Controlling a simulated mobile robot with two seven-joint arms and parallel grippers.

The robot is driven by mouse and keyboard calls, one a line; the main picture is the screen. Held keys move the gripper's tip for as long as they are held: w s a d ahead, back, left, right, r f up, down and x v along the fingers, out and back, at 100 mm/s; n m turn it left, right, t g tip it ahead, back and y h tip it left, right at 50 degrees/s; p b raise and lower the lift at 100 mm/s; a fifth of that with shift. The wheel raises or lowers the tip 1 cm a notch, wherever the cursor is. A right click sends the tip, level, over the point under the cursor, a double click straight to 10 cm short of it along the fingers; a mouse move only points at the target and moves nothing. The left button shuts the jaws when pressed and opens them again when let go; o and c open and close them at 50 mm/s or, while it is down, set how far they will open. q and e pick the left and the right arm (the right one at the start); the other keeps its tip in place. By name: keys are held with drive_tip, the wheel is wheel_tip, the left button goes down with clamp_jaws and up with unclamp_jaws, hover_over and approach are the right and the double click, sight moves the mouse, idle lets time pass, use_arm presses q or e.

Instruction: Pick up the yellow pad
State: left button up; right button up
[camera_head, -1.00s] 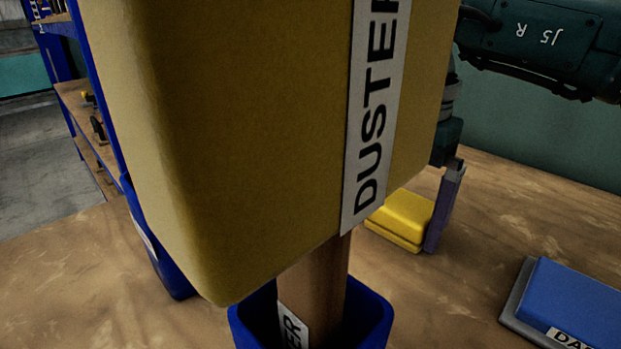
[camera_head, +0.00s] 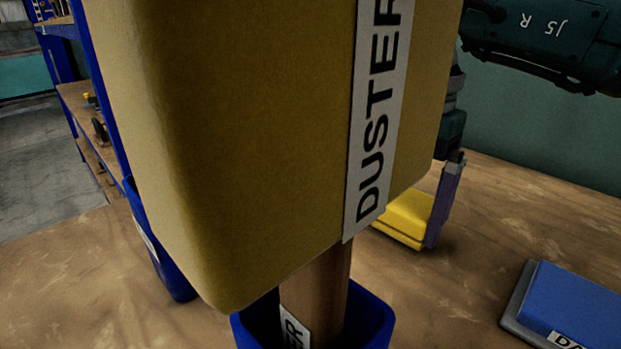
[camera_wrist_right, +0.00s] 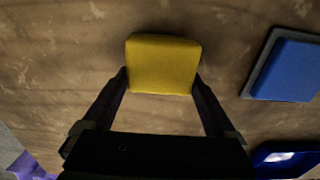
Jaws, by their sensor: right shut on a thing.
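The yellow pad (camera_head: 407,217) is on or just above the wooden table, partly hidden behind the large duster in the head view. In the right wrist view the yellow pad (camera_wrist_right: 163,64) lies between the two fingers of my right gripper (camera_wrist_right: 161,88), which touch its sides. In the head view one finger of my right gripper (camera_head: 441,205) stands upright against the pad's right side; the other finger is hidden by the duster. My left gripper is not in view.
A large tan duster (camera_head: 250,130) on a wooden handle stands in a blue holder (camera_head: 370,325) close in front. A blue pad (camera_head: 575,300) on a grey base lies at the right. A blue shelf rack (camera_head: 85,90) stands at the left. Bare table (camera_head: 480,270) lies between.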

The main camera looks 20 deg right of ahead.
sight(401, 205)
wheel_tip(401, 205, up, 19)
drive_tip(key=p, duration=0.4)
